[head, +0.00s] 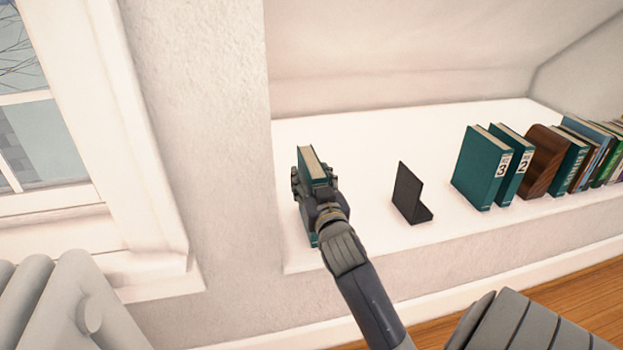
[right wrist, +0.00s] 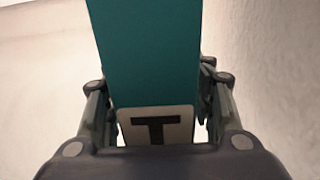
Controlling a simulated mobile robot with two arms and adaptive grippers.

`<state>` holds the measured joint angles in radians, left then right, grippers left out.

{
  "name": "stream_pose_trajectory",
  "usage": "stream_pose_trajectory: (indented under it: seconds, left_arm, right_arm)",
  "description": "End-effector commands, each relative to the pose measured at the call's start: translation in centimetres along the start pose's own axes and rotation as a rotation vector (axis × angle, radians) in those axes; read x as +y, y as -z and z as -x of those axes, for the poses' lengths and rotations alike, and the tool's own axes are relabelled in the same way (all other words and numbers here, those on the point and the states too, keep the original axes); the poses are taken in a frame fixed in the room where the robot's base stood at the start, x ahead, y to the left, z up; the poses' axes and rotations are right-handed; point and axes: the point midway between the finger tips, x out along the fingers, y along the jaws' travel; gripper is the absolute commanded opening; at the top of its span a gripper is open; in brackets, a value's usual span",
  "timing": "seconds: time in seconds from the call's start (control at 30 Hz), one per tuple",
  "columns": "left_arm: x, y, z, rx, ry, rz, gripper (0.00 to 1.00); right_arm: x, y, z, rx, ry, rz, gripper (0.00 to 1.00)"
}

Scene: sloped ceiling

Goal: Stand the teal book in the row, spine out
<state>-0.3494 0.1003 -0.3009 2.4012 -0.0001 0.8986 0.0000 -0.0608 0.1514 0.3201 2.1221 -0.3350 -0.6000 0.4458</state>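The teal book (head: 313,168) is at the left end of the white ledge, upright with its cream page edges facing up. My right gripper (head: 318,190) is around it, shut on it, with fingers on both sides. In the right wrist view the teal spine (right wrist: 147,52) runs between the fingers, with a white label (right wrist: 157,126) bearing a black T-like mark near the palm. Whether its bottom touches the ledge is hidden. The row stands to the right, starting with teal books marked 3 (head: 481,170) and 2 (head: 513,165). My left gripper is not in view.
A black bookend (head: 408,194) stands alone between the held book and the row. A brown wooden block (head: 543,160) and several other books (head: 590,150) continue the row to the right. The white ledge (head: 370,150) is clear around the bookend. A wall (head: 215,130) borders the ledge on the left.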

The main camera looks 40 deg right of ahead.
Motion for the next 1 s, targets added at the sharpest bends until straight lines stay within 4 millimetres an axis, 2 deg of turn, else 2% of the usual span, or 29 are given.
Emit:
stream_pose_trajectory:
  seconds: [0.2, 0.27, 0.37, 0.7, 0.83, 1.0]
  left_arm:
    - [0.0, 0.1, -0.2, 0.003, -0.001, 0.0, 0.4]
    - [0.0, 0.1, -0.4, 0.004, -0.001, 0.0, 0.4]
    - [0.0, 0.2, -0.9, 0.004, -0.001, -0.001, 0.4]
    - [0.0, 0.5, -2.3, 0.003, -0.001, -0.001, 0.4]
    - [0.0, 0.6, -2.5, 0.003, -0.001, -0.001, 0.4]
    - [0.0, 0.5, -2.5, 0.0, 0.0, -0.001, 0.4]
  right_arm:
    - [0.0, 0.4, 0.0, 0.002, 0.0, 0.001, 0.5]
    - [0.0, 0.2, 0.6, -0.002, 0.001, 0.0, 0.5]
    - [0.0, 0.3, 2.1, -0.003, 0.001, -0.001, 0.5]
    - [0.1, 0.3, 9.1, -0.004, -0.002, -0.002, 0.5]
    - [0.0, 0.2, 10.8, -0.002, 0.0, -0.001, 0.5]
    - [0.0, 0.3, 11.9, 0.001, -0.001, 0.0, 0.5]
